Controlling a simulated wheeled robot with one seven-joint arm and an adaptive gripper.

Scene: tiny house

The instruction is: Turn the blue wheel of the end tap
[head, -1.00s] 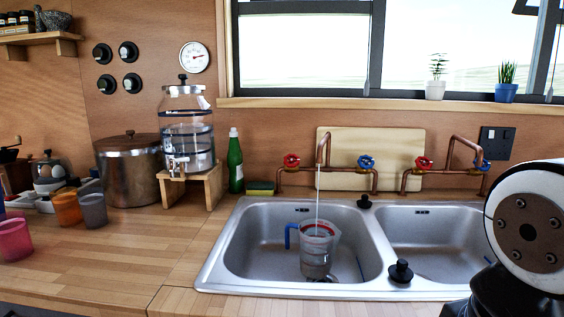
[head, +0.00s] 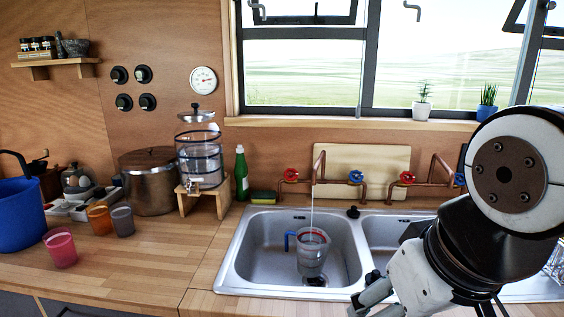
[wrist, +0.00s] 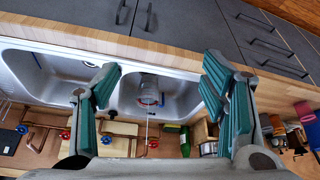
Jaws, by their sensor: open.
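Two copper taps stand behind the double sink (head: 232,262), each with a red and a blue wheel. The left tap has a red wheel (head: 291,175) and a blue wheel (head: 356,176). Water runs from the left tap into a clear measuring jug (head: 312,254) in the left basin. My gripper (head: 372,297) is low over the sink's front edge. In the wrist view my gripper (wrist: 160,76) is open, with its green-padded fingers apart and nothing between them.
A green bottle (head: 241,173) and a sponge (head: 263,197) stand left of the taps. A pale board (head: 362,160) leans behind them. Two potted plants (head: 422,106) stand on the sill.

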